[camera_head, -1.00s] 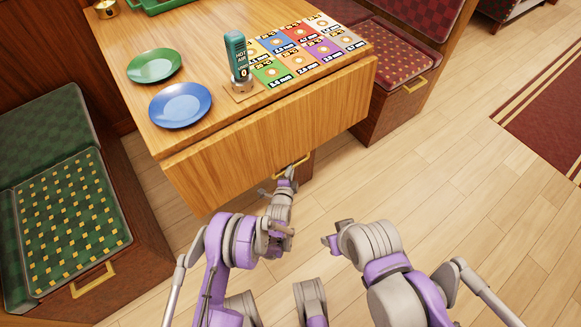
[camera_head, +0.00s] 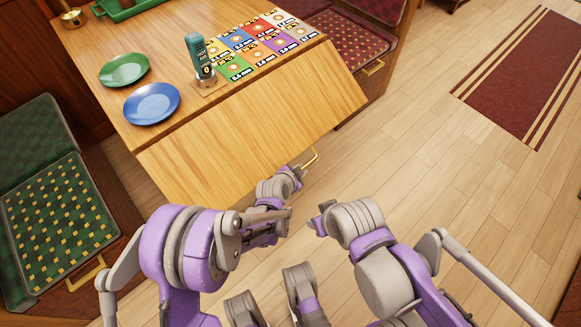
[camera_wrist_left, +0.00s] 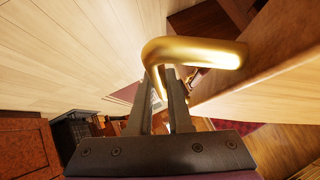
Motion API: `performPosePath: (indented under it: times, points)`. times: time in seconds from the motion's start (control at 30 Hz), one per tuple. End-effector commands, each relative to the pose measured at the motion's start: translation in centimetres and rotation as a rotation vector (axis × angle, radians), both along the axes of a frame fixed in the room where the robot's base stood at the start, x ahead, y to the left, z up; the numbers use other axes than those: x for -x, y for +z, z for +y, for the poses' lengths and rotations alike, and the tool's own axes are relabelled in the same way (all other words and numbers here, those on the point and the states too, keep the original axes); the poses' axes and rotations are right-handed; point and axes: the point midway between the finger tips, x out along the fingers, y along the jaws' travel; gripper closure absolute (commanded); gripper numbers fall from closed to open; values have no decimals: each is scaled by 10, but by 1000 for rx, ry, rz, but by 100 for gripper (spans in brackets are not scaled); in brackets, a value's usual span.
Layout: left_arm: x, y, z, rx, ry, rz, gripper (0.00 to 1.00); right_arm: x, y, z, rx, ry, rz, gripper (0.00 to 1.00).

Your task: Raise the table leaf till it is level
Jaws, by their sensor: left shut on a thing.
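The wooden table leaf (camera_head: 255,130) hangs off the table's front edge and slopes down toward me, part raised and not level with the tabletop. A brass handle (camera_head: 312,158) is on its lower edge. My left gripper (camera_head: 296,172) is at this handle, below the leaf's front edge. In the left wrist view the brass handle (camera_wrist_left: 195,53) crosses at the fingertips, and the left gripper (camera_wrist_left: 165,88) is shut on it. My right gripper (camera_head: 322,218) is over the floor to the right, apart from the leaf; its jaws are too small to read.
The tabletop (camera_head: 140,45) holds a green plate (camera_head: 124,69), a blue plate (camera_head: 152,103), a teal device on a stand (camera_head: 202,62) and a coloured card grid (camera_head: 262,40). Green seat (camera_head: 50,210) stands left, red seat (camera_head: 345,40) behind right. Open floor (camera_head: 440,170) lies right.

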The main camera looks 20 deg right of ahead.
Motion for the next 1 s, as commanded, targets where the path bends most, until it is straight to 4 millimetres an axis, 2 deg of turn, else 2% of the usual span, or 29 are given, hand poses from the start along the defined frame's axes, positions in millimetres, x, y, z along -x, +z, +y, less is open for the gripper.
performPosePath:
  times: [0.03, 0.1, 0.3, 0.5, 0.73, 1.0]
  points:
    - [6, 21, -3, 18, 0, 38, 100, 1, 11, 0, 0, 0, -4, 50]
    - [15, 39, -6, 40, 0, 100, 100, 2, 20, 0, 0, 0, -7, 50]
    - [31, 92, -12, 102, 2, 269, 100, 3, 45, 0, 0, 0, -16, 50]
    - [38, 136, -14, 152, 3, 410, 100, 3, 65, 0, 0, 0, -22, 50]
    - [39, 170, -15, 191, 3, 518, 100, 3, 79, 0, 0, 0, -27, 50]
    - [40, 186, -15, 211, 2, 573, 100, 3, 85, 0, 0, 0, -29, 50]
